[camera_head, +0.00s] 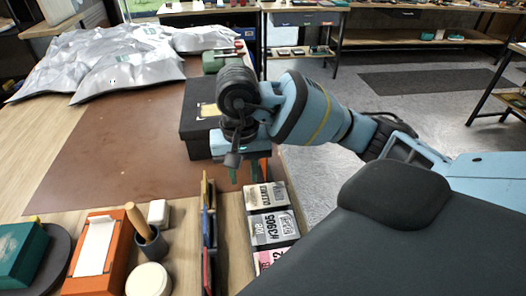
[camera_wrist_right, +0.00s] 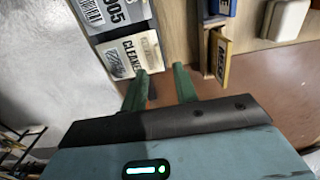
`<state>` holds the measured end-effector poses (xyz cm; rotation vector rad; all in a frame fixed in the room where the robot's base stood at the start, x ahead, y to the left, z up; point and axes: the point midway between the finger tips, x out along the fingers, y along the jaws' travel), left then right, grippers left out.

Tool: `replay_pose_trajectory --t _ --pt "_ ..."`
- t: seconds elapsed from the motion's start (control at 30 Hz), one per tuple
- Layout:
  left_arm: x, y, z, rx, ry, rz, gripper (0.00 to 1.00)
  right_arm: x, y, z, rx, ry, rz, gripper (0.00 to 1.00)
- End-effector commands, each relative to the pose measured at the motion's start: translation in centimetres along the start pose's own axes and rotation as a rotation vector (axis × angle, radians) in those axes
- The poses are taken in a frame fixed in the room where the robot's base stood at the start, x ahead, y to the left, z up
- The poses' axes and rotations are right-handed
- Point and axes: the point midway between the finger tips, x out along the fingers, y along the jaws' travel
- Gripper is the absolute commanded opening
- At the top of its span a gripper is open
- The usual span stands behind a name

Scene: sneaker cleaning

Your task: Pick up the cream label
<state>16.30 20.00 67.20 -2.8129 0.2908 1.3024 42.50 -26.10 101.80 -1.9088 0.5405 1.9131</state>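The cream label (camera_head: 268,197) lies at the far end of a row of labels in a dark holder at the right of the table, printed with dark lettering and a patterned block. In the right wrist view the cream label (camera_wrist_right: 125,56) is at upper left, near the left fingertip. My right gripper (camera_head: 244,178) points down just beyond the label's far edge in the head view. In the right wrist view its green fingers (camera_wrist_right: 163,70) are apart with nothing between them. I cannot tell whether a finger touches the label. My left gripper is not in view.
A grey label (camera_head: 274,228) and a pink label (camera_head: 272,258) follow in the row. Upright dividers (camera_head: 208,230) stand to its left. A black box (camera_head: 197,115) is behind my gripper. The brown mat (camera_head: 120,165) is largely clear.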

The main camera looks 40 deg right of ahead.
Motion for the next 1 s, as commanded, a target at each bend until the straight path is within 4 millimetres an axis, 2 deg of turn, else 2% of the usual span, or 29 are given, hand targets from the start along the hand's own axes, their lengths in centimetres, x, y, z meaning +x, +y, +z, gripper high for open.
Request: replay_pose_trajectory --t 0.17,0.37,0.5,0.8,1.0 --pt "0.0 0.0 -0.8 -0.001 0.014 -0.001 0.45 0.6 0.1 0.1 0.000 0.000 0.000 0.29" --pt "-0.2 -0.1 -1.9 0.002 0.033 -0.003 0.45 2.9 0.2 0.5 0.000 0.000 -0.001 0.29" --pt "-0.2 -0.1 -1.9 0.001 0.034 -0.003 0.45 4.6 0.2 0.4 0.001 -0.001 -0.001 0.29" --pt "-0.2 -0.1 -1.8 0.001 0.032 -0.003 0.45 5.1 0.1 0.4 0.000 0.002 -0.002 0.29" --pt "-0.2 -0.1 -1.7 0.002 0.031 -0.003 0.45 5.1 0.1 0.4 0.000 0.002 -0.002 0.04"
